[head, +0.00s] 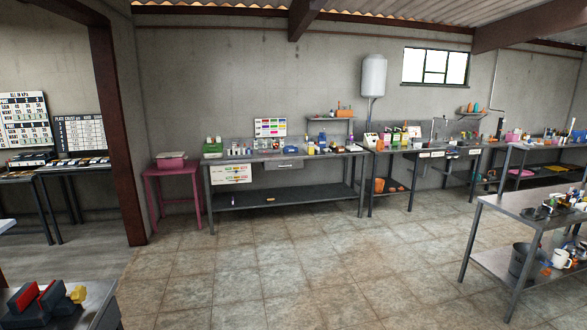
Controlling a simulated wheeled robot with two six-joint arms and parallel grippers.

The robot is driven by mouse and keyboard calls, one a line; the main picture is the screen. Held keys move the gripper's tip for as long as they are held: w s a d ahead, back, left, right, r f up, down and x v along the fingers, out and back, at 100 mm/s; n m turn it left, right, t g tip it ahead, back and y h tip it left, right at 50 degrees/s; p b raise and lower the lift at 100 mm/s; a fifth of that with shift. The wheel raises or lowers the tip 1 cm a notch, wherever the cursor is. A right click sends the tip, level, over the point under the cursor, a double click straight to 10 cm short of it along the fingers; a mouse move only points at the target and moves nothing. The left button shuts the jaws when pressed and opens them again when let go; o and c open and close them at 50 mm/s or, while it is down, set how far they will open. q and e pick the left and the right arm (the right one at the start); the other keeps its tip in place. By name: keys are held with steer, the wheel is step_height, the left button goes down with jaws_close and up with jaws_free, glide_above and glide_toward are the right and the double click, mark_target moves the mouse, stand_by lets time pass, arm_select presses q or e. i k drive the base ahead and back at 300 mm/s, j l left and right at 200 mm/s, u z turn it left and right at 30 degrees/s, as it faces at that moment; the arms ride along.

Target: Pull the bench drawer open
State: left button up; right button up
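The bench (345,188) stands against the far wall, a grey metal table with a dark lower shelf. The bench drawer (284,164) hangs under its top near the middle, a small grey front that looks closed, though it is small at this distance. Neither of my grippers shows in the head view, and nothing is seen touching the drawer.
Open tiled floor (265,260) lies between here and the bench. A shelved metal table (490,201) stands at the right, a dark-topped table (95,300) at the lower left. A pink stand (172,172) is left of the bench. A brown post (118,140) rises at left.

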mark_target(276, 165)
steer(key=i, duration=5.35)
steer(key=i+l+u, duration=0.15)
steer(key=i, duration=0.35)
steer(key=i+l+u, duration=0.15)
steer(key=i, duration=0.35)
steer(key=i+l+u, duration=0.15)
steer(key=i, duration=0.3)
